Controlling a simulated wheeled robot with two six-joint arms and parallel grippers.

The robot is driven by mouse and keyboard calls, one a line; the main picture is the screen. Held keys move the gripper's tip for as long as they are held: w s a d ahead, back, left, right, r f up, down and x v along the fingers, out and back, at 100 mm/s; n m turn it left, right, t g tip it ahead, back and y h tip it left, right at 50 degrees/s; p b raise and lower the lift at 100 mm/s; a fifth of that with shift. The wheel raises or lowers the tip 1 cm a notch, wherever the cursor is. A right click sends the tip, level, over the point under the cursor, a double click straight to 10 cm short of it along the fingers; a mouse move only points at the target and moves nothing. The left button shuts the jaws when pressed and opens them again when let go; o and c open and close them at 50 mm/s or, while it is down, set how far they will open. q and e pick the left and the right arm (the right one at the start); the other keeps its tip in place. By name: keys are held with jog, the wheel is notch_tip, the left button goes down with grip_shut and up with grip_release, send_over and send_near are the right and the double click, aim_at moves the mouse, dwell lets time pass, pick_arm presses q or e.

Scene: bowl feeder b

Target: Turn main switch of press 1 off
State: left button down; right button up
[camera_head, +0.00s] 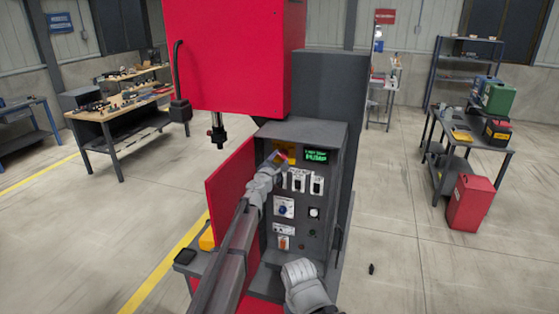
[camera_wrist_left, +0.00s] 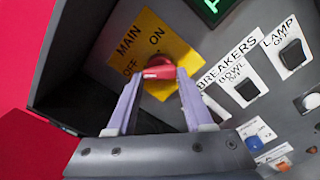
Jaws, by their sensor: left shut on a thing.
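The main switch is a red rotary knob (camera_wrist_left: 160,70) on a yellow plate (camera_wrist_left: 128,38) marked MAIN, OFF and ON. OFF is at the left of the plate and ON at the upper right. My left gripper (camera_wrist_left: 158,82) is shut on the red knob, with a purple-grey finger on each side of it. I cannot tell for sure which label the knob points at. In the head view my left gripper (camera_head: 277,161) reaches the upper left of the grey control panel (camera_head: 325,200), covering most of the yellow plate (camera_head: 291,148).
Breaker switches (camera_head: 300,181) sit right of the main switch, under a green-lit display (camera_head: 316,156). A red door (camera_head: 232,175) stands open at the panel's left. The red press head (camera_head: 230,60) hangs above. Floor to the right is largely clear.

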pick_arm(q)
jog(key=shift+s, duration=0.1)
dwell(0.3)
jog(key=shift+c, duration=1.4)
grip_release()
jog(key=v, duration=0.7)
jog(key=shift+s+a, duration=0.15)
jog(key=shift+s, duration=0.2)
